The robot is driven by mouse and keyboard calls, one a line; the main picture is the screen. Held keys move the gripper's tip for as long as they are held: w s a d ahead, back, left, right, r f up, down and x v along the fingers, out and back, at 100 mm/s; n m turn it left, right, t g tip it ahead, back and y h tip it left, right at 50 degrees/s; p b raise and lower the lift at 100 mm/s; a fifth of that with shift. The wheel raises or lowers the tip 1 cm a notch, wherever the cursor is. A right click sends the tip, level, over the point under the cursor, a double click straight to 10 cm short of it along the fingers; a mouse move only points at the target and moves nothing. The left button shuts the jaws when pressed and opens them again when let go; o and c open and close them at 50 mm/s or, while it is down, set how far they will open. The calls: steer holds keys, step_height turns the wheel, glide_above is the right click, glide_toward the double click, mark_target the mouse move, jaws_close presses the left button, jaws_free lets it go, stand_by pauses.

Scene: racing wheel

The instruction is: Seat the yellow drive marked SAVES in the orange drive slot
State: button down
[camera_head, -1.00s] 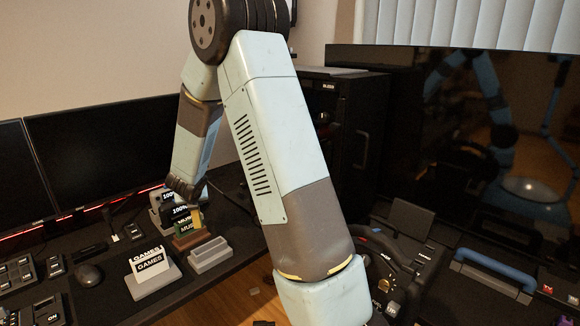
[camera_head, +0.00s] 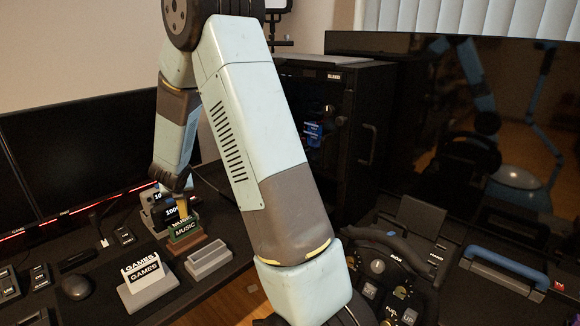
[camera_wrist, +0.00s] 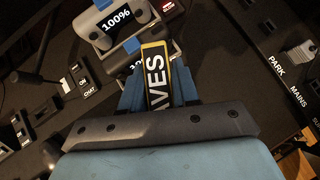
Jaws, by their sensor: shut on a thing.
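The yellow drive (camera_wrist: 157,64) marked SAVES is held between the blue fingers of my gripper (camera_wrist: 158,92) in the wrist view; part of its label is hidden by the gripper body. In the head view my gripper (camera_head: 178,190) is at the left, over the back of the desk, with a bit of the yellow drive showing below it, above or close to the green MUSIC drive (camera_head: 186,230) in its brown stand (camera_head: 188,247). I cannot pick out the orange drive slot for sure in either view.
A white GAMES drive (camera_head: 142,267) sits in a grey stand (camera_head: 150,293). Beside it is an empty grey stand (camera_head: 208,261). Grey devices reading 100% (camera_wrist: 116,19) are near the drive. A black computer tower (camera_head: 345,110) stands behind my arm; a wheel console (camera_head: 385,260) is at the right.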

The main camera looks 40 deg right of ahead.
steer(key=s+d+r+m+g+h, duration=0.3)
steer(key=s+d+m, duration=0.3)
steer(key=s+d, duration=0.4)
steer(key=s+d+r+m+g+h, duration=0.3)
steer(key=s+d+m, duration=0.4)
steer(key=d, duration=1.3)
steer(key=s+r+g, duration=0.1)
steer(key=s, duration=0.2)
steer(key=shift+d+r, duration=0.2)
steer(key=shift+d, duration=0.15)
steer(key=shift+s+a, duration=0.1)
steer(key=shift+f, duration=2.9)
steer(key=shift+f, duration=1.9)
steer(key=c, duration=0.8)
jaws_free()
steer(key=shift+o, duration=0.2)
